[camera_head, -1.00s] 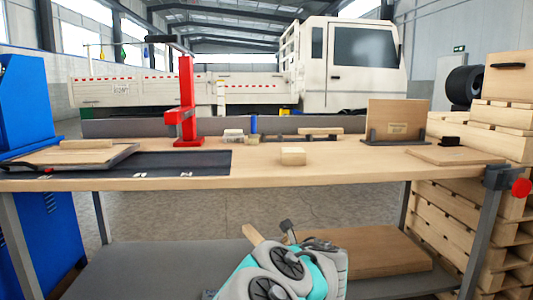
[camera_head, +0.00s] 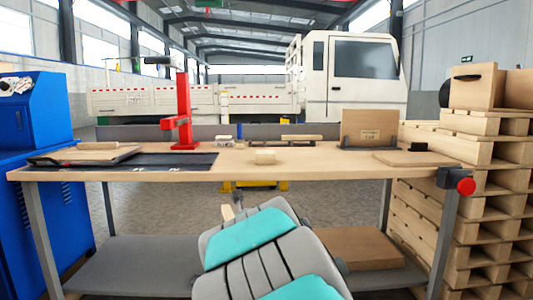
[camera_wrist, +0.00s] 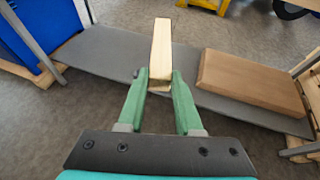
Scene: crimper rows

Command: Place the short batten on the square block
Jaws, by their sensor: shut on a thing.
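A pale wooden batten (camera_wrist: 161,45) is held between the green fingers of my gripper (camera_wrist: 160,82) in the wrist view, pointing away from the palm. In the head view the batten's end (camera_head: 227,212) shows small beyond my arm, below the level of the bench top; the fingers there are mostly hidden. The square block (camera_head: 265,157) is a small pale wooden block lying alone near the front middle of the bench top (camera_head: 330,165), apart from my gripper and the batten.
A red post tool (camera_head: 183,110) and a dark mat (camera_head: 180,162) are on the bench's left. Another batten (camera_head: 98,146) lies on a board there. An upright panel (camera_head: 368,128) stands back right. Pallets (camera_head: 470,190) are stacked right. A lower shelf (camera_wrist: 110,55) carries a brown board (camera_wrist: 250,82).

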